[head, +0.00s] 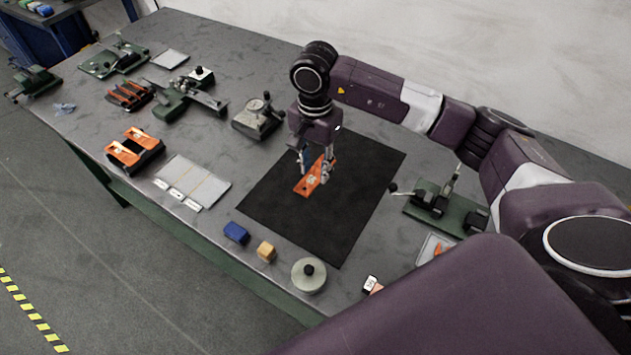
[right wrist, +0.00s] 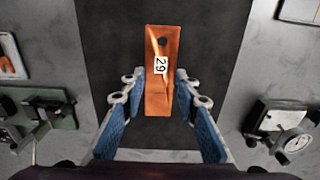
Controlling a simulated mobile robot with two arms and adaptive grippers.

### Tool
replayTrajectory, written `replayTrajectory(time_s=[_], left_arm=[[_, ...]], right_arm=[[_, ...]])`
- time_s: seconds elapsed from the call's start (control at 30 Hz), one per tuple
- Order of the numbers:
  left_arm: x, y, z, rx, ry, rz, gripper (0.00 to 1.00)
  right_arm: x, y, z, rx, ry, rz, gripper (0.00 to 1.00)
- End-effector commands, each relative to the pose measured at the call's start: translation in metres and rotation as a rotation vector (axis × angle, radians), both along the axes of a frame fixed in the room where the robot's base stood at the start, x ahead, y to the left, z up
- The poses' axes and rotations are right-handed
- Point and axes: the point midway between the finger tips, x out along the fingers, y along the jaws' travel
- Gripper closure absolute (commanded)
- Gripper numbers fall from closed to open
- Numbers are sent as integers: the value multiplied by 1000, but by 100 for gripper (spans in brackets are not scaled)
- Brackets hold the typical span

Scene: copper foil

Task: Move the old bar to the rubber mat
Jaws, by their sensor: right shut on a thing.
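The old bar (head: 308,185) is a flat orange strip with a dark hole near one end and a white tag reading 29; it also shows in the right wrist view (right wrist: 163,98). My right gripper (head: 317,173) is shut on the bar, with a finger along each long side in the right wrist view (right wrist: 159,90). The black rubber mat (head: 360,165) lies flat on the grey table, and the bar is over its middle. I cannot tell whether the bar touches the mat. My left gripper is out of view.
A blue block (head: 236,233), a wooden block (head: 266,251) and a round pale weight (head: 309,274) stand along the mat's near edge. A green clamp fixture (head: 445,207) is to its right, a dial gauge (head: 258,118) to its left. Orange-topped holders (head: 134,151) stand further left.

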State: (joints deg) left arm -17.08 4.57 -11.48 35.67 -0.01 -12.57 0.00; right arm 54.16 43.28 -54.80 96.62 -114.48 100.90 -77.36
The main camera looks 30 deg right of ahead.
Motion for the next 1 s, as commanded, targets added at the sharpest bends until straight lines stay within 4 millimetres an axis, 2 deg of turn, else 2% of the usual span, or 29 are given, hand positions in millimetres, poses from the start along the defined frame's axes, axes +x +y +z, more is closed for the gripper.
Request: replayTrajectory(time_s=[0.1, 0.33, 0.53, 1.0], left_arm=[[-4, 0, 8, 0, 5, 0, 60], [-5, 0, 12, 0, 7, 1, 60], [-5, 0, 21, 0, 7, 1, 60], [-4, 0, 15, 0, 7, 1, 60]], right_arm=[[-1, 1, -20, 1, 2, 1, 100], [0, 1, -41, 1, 1, 2, 100], [0, 1, -70, 2, 0, 1, 100], [1, 1, -82, 1, -3, 3, 100]])
